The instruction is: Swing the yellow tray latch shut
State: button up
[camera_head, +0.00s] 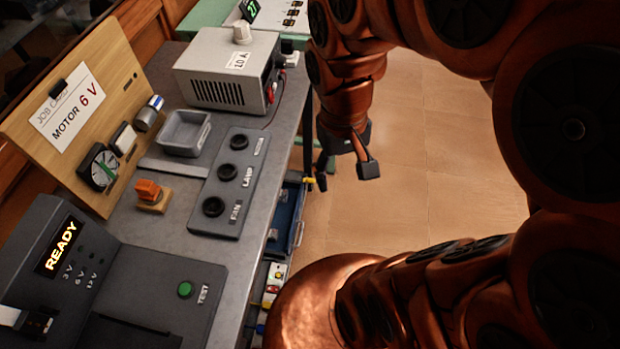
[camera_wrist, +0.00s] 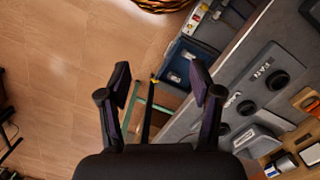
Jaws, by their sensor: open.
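The yellow tray latch (camera_head: 309,181) is a small yellow piece at the bench's right side, by the end of the blue tray (camera_head: 285,222). In the wrist view the latch (camera_wrist: 154,80) shows between my fingers, at the end of the blue tray (camera_wrist: 176,70). My gripper (camera_head: 345,173) is open and empty, pointing down beside the bench. Its left finger is close to the latch in the head view; I cannot tell whether they touch. The latch is too small to tell its exact angle.
The grey bench (camera_head: 258,262) carries a control panel (camera_head: 225,205), a power supply (camera_head: 222,65) and a test station (camera_head: 165,285). A lower shelf with coloured parts (camera_head: 273,285) lies below the bench edge. Bare floor (camera_head: 400,190) is free to the right.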

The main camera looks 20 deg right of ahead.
jog(key=w+d+f+m+t+b, duration=0.1)
jog(key=w+d+f+m+b, duration=0.1)
jog(key=w+d+f+b, duration=0.8)
jog(key=w+d+f+m+h+b, duration=0.15)
jog(key=w+f+b, duration=0.45)
jog(key=w+f, duration=0.9)
jog(key=w+d+f+m+t+b, duration=0.1)
jog(key=w+d+f+m+b, duration=0.1)
jog(key=w+d+f+b, duration=0.65)
jog(key=y+b, duration=0.2)
jog(key=b, duration=0.8)
send_over(310, 180)
jog(key=shift+g, duration=0.3)
jog(key=f, duration=2.7)
jog(key=shift+w+d+f, duration=0.25)
jog(key=shift+w+d, duration=0.15)
jog(key=shift+f+b, duration=1.05)
jog(key=shift+f, duration=2.75)
